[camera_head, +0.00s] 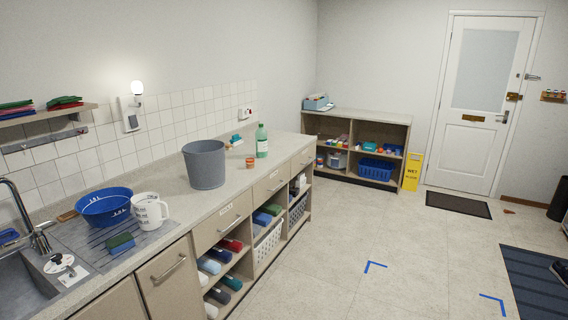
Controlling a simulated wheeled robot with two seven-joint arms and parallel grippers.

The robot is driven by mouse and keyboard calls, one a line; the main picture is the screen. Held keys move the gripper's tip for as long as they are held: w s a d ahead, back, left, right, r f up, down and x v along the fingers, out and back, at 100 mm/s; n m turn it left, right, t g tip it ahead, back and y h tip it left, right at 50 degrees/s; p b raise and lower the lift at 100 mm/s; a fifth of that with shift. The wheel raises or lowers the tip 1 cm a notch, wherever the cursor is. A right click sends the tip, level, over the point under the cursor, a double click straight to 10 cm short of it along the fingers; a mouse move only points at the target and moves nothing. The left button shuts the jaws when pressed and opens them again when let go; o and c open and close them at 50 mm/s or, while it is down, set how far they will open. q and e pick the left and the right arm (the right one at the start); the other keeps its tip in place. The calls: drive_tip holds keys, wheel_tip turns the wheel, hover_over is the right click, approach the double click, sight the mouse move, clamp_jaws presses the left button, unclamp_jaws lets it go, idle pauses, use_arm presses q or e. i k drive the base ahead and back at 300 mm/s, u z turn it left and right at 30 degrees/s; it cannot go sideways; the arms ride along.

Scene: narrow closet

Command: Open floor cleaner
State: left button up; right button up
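A green bottle (262,140) with a pale label stands upright on the counter, to the right of a grey bucket. It looks like the floor cleaner, but its label is too small to read. Neither of my grippers shows in the head view.
The grey bucket (205,164), a white measuring jug (148,211) and a blue bowl (105,207) stand along the counter (222,205). A sink (35,290) is at lower left. A yellow wet-floor sign (412,171) stands by the far shelf. The middle floor is clear.

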sight(261, 134)
drive_tip(key=z, duration=0.7)
drive_tip(key=i, duration=1.8)
drive_tip(key=z, duration=0.3)
drive_tip(key=i, duration=1.95)
drive_tip(key=u, duration=1.65)
drive_tip(key=i, duration=1)
drive_tip(key=u, duration=0.8)
